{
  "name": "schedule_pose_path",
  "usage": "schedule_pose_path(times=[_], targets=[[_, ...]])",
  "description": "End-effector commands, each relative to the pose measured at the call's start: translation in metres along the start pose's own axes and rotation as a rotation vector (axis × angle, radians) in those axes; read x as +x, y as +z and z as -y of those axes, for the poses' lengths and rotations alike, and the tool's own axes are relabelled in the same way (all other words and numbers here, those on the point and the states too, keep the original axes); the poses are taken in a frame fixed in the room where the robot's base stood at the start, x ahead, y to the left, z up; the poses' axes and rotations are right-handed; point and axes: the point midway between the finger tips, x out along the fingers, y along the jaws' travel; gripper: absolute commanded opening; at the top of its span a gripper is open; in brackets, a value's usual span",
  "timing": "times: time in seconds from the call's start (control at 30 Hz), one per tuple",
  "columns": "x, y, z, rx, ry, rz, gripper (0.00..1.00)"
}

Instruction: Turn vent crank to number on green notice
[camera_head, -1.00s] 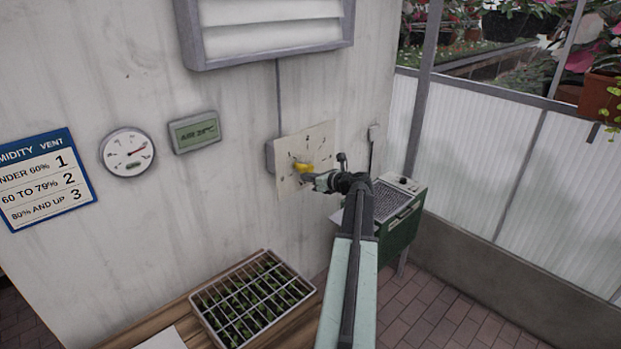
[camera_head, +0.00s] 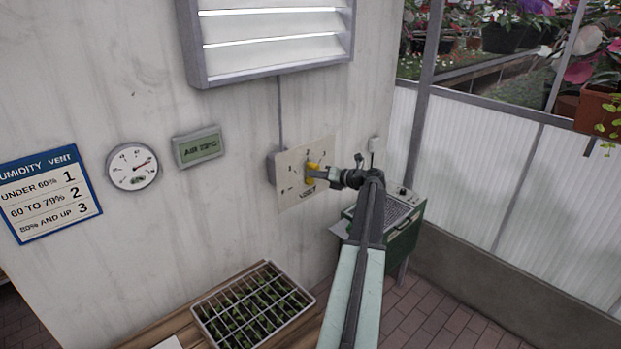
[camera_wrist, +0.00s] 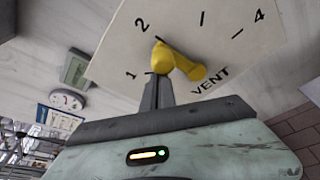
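The yellow vent crank (camera_head: 312,173) sits on a pale dial plate (camera_head: 290,198) on the wall. In the wrist view, the crank (camera_wrist: 190,70) has one end near the mark by the 2; the plate shows 1, 2, 4 and VENT. My gripper (camera_head: 318,175) is at the crank; its dark fingers (camera_wrist: 158,82) are close together at the crank's end and look shut on it. The humidity notice (camera_head: 48,192) looks blue, not green: under 60% 1, 60 to 79% 2, 80% and up 3. A round gauge (camera_head: 133,160) has its needle to the right; its figures are unclear.
A grey air display (camera_head: 198,147) hangs beside the gauge. The louvred vent (camera_head: 275,38) above has bright gaps between slats. A seedling tray (camera_head: 252,308) stands on a wooden bench below. A green heater (camera_head: 402,238) stands right of the plate, behind my arm.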

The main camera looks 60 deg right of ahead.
Motion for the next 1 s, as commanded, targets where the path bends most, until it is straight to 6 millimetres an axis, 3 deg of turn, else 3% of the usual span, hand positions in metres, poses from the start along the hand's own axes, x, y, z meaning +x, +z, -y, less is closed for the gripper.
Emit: schedule_pose_path(times=[0.4, 1.0], targets=[[-0.013, 0.024, 0.028, 0.001, -0.009, 0.01, 0.0], [-0.017, 0.033, 0.054, 0.001, -0.01, 0.007, 0.0]])
